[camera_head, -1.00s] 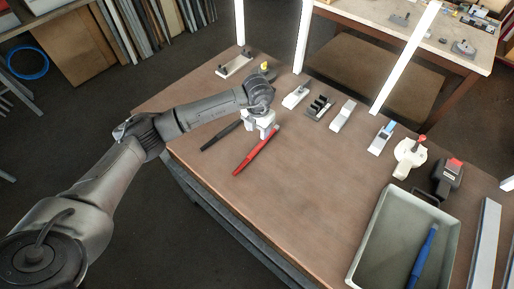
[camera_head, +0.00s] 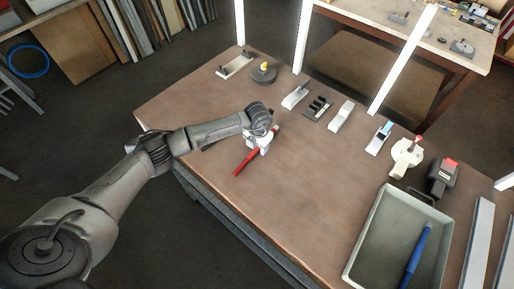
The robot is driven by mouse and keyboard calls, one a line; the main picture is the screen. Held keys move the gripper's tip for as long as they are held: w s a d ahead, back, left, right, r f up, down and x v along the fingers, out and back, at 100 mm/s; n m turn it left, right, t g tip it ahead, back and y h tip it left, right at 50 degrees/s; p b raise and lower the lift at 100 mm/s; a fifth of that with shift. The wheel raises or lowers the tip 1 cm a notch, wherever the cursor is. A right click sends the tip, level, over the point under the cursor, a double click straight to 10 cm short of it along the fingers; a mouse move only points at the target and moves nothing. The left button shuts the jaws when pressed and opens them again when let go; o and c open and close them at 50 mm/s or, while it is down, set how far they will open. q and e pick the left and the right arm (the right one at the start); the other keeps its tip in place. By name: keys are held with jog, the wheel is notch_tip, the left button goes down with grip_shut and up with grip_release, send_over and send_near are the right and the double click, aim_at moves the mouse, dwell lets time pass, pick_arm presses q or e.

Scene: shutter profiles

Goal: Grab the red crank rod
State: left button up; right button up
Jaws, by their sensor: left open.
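The red crank rod (camera_head: 243,166) lies slanting on the brown workbench, left of its middle. My left gripper (camera_head: 259,149) is at the rod's upper half, with its pale fingers pointing down. It is open, and the rod passes under or between the fingers; I cannot tell whether they touch it. A short bit of the rod's far end shows beyond the gripper. My right gripper is not in view.
A grey tray (camera_head: 351,262) with a blue rod (camera_head: 417,256) stands at the front right. Several profile pieces and a dark round base (camera_head: 264,74) line the back. The bench centre (camera_head: 310,180) is clear.

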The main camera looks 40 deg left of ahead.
pick_arm(q)
jog(key=shift+c, duration=0.5)
grip_shut()
jog(key=shift+r, duration=0.1)
